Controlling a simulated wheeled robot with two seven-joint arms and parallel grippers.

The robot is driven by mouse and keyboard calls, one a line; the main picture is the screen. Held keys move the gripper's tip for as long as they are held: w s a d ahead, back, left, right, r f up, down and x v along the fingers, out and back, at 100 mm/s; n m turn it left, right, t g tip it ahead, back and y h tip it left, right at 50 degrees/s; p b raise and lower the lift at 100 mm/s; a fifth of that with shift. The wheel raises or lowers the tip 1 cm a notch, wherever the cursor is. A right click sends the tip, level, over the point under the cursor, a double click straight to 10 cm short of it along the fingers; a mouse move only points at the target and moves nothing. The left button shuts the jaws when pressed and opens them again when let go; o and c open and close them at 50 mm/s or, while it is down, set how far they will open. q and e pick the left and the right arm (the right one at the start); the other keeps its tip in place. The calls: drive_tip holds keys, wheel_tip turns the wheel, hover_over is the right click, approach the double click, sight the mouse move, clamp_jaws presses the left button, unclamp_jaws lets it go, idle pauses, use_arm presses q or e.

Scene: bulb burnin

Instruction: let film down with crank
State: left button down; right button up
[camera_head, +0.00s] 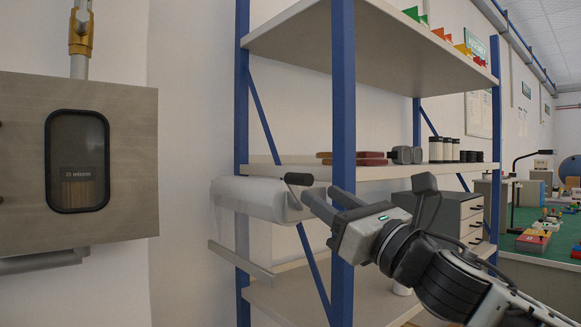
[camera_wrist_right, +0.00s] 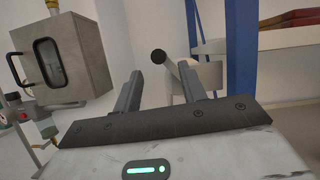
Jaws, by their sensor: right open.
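A whitish film roll (camera_head: 250,197) is mounted on the left side of the blue shelf rack, with a clear film sheet hanging from it to a pale bar (camera_head: 240,262). Its crank has a black handle (camera_head: 298,179) at the roll's right end. My right gripper (camera_head: 312,194) is open, its fingers pointing at the crank from the right. In the right wrist view the handle's round black end (camera_wrist_right: 158,56) shows between the fingertips (camera_wrist_right: 165,74), and the roll (camera_wrist_right: 207,76) is behind the right finger. I cannot tell whether a finger touches the handle. My left gripper is not visible.
A blue rack post (camera_head: 343,100) stands close behind my right gripper. The middle shelf (camera_head: 375,172) holds brown blocks and several jars. A grey wall cabinet (camera_head: 130,150) with a dark window is at the left. Bare wall lies between cabinet and rack.

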drive_tip(key=p+x, duration=0.1)
drive_tip(key=x, duration=0.8)
drive_tip(key=shift+w+a+r+p, duration=0.2)
drive_tip(key=shift+w+a+p, duration=0.05)
drive_tip(key=shift+p, duration=0.05)
drive_tip(key=shift+c, duration=0.2)
clamp_jaws()
